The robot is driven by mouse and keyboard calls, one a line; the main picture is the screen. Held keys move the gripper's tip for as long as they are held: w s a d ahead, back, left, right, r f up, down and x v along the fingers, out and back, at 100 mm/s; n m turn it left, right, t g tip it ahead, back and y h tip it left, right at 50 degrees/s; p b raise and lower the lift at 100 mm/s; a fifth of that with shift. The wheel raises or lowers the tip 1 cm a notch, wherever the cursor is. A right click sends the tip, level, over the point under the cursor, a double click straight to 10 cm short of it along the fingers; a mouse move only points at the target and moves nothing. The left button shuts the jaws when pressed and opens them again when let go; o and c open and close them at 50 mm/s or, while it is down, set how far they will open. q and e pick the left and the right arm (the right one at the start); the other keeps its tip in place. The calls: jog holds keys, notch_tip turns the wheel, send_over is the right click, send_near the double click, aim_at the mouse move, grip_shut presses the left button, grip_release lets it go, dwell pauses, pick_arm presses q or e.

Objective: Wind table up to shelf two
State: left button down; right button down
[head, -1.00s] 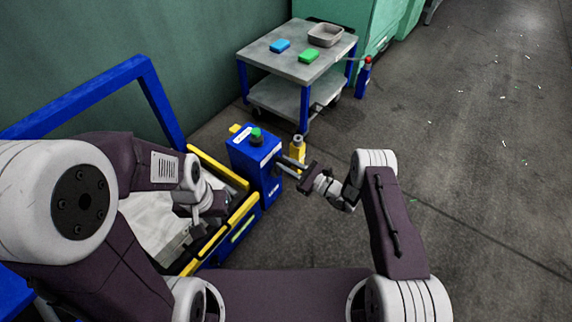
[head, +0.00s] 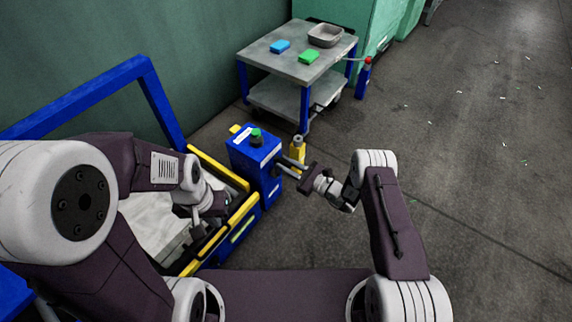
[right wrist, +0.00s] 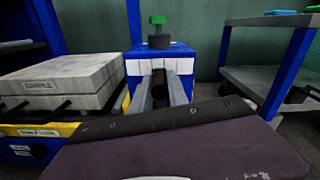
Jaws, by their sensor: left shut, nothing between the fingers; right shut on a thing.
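A grey slab (head: 150,222) lies in the blue-framed press at the left; it also shows in the right wrist view (right wrist: 70,75). My left gripper (head: 198,232) is shut and empty above the slab's right side. A blue box (head: 243,155) with a green-topped knob (head: 256,136) stands at the press's right end. My right gripper (head: 279,164) is shut at the right side of this box.
A grey wheeled table (head: 283,66) with a lower shelf (head: 275,98) stands behind. It carries a blue block (head: 280,46), a green block (head: 309,57) and a tray (head: 325,36). A red-topped blue post (head: 364,80) stands at its right. Floor on the right is free.

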jog(key=shift+w+d+m, duration=0.25)
jog(key=shift+w+m, duration=0.05)
jog(key=shift+m, duration=0.1)
dwell(0.7)
